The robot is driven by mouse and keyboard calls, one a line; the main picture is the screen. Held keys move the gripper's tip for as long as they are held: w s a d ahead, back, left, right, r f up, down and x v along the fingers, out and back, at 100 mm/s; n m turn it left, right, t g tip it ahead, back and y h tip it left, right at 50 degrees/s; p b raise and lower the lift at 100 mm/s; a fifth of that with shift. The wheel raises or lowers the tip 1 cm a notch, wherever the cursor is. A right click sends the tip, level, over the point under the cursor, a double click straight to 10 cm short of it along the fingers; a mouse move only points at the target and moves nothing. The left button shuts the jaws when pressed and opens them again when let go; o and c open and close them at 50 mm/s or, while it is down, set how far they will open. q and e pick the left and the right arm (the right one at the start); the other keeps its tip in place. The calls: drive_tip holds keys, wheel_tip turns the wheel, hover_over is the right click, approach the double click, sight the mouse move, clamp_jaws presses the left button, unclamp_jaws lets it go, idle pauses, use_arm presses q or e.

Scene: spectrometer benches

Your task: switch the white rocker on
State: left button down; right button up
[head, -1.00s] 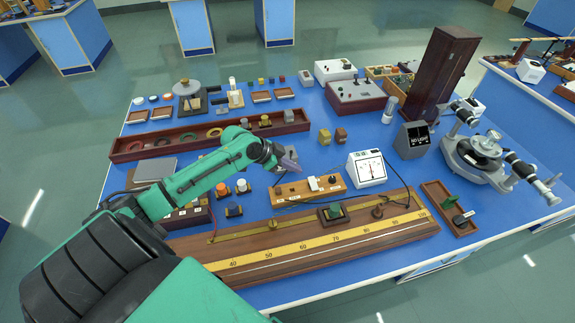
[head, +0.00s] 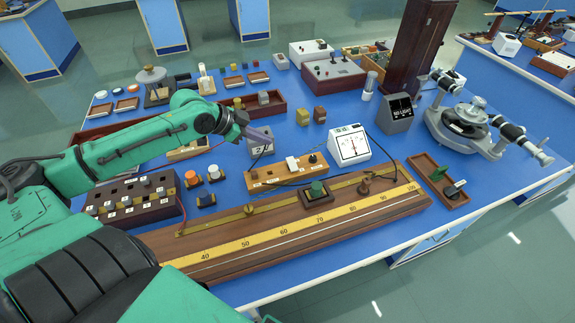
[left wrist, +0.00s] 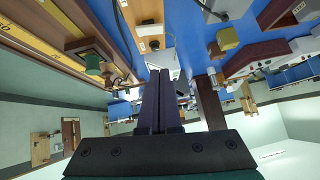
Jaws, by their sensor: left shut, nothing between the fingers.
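The white rocker (head: 292,163) sits upright on a small wooden switch board (head: 262,182), left of a black knob (head: 312,159). My left gripper (head: 268,138) is shut and empty, with dark purplish fingers. In the head view its tips appear behind and left of the rocker, apparently above the bench and apart from the board. In the left wrist view my shut fingers (left wrist: 160,74) point away from the camera, and the board (left wrist: 151,32) with a small white part, probably the rocker (left wrist: 148,21), shows beyond them. My right gripper is not in view.
A white dial meter (head: 348,145) stands right of the board, with a dark cable in front. A long wooden scale bench (head: 290,232) lies in front. A dark terminal box (head: 133,199) is at left. Small blocks and trays fill the back.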

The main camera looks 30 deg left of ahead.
use_arm(q)
drive_tip(key=b, duration=0.3)
hover_over(292, 164)
drive_tip(key=a, duration=0.2)
drive_tip(key=f, duration=0.4)
drive_tip(key=s+f, duration=0.1)
drive_tip(key=f, duration=0.5)
drive_tip(key=shift+w+p, duration=0.3)
drive_tip(key=shift+w, duration=0.1)
drive_tip(key=shift+a+f, duration=0.15)
drive_tip(key=shift+f, duration=0.2)
